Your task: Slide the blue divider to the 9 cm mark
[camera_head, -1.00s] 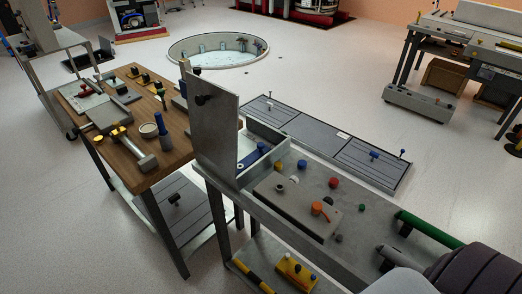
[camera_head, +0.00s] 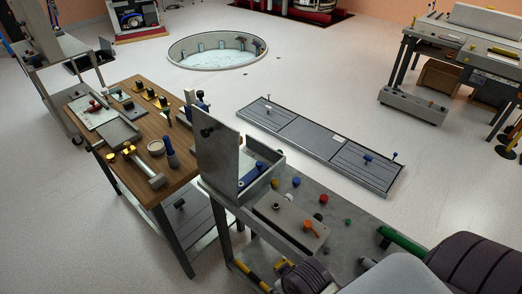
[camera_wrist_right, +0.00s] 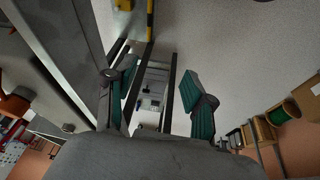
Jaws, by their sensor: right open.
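In the head view an open grey box (camera_head: 271,186) stands on the steel bench, with its tall grey lid (camera_head: 217,158) raised. A blue piece (camera_head: 250,176) lies inside the box, partly hidden by the lid and wall; it may be the blue divider. No scale or 9 cm mark is readable. In the right wrist view my right gripper (camera_wrist_right: 160,95) is open, its green-padded fingers apart with nothing between them. The box and the blue piece cannot be made out there. My left gripper is not in view.
The steel bench (camera_head: 342,209) carries a grey block (camera_head: 290,221) with an orange knob and several small coloured knobs. A green cylinder (camera_head: 402,241) lies at its right. A wooden bench (camera_head: 183,187) with tools stands close on the left. Open floor lies beyond the low platform (camera_head: 309,142).

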